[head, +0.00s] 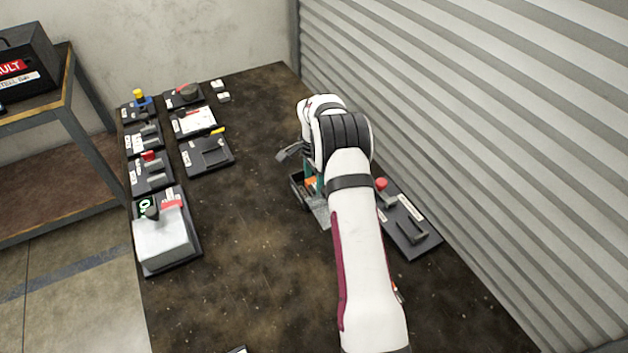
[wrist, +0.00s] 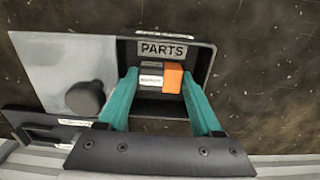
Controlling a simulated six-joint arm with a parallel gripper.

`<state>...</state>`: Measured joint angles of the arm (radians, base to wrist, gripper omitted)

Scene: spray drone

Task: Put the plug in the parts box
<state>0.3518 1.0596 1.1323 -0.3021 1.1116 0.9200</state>
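The plug (wrist: 173,78) has an orange block and a pale, labelled body. It lies within the walls of the parts box (wrist: 203,58), a dark open box with a PARTS label on its far wall. My gripper (wrist: 161,76) points down over the box. Its two teal fingers are spread on either side of the plug, and any small gap to it is hard to judge. In the head view my arm partly covers the box (head: 296,190) and a bit of orange (head: 311,182) shows by a teal finger.
A grey plate with a dark round knob (wrist: 86,98) adjoins the box on the left in the wrist view. A panel with a red button (head: 381,183) lies right of my arm. Several device panels (head: 206,155) line the table's left side. The middle table is clear.

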